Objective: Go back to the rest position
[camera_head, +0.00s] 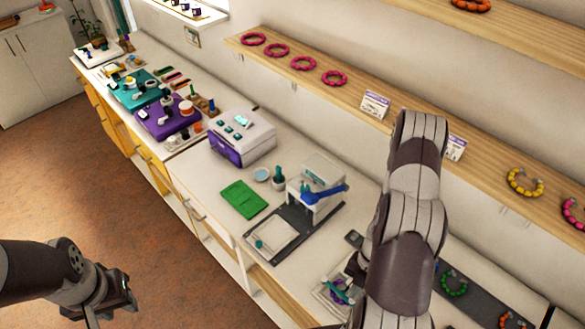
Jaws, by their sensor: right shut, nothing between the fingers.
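My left gripper (114,316) is at the lower left, over the brown floor and away from the counter. Its two dark fingers look apart, with only floor between them. My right arm (410,220) rises from the bottom edge right of centre, bent at the top, over the counter and in front of the wall shelf. My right gripper (358,268) is mostly hidden behind this arm; only a dark part shows at the arm's left side, near a small white tray (322,298) with purple and green pieces. It is shut, and I see nothing held.
The white counter (220,205) holds a grey-white press with a blue handle (318,185), a green mat (243,199), a white-purple box (242,140) and teal (128,98) and purple boards. Bead rings lie on the wooden shelf (300,80) and at lower right. Floor at left is clear.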

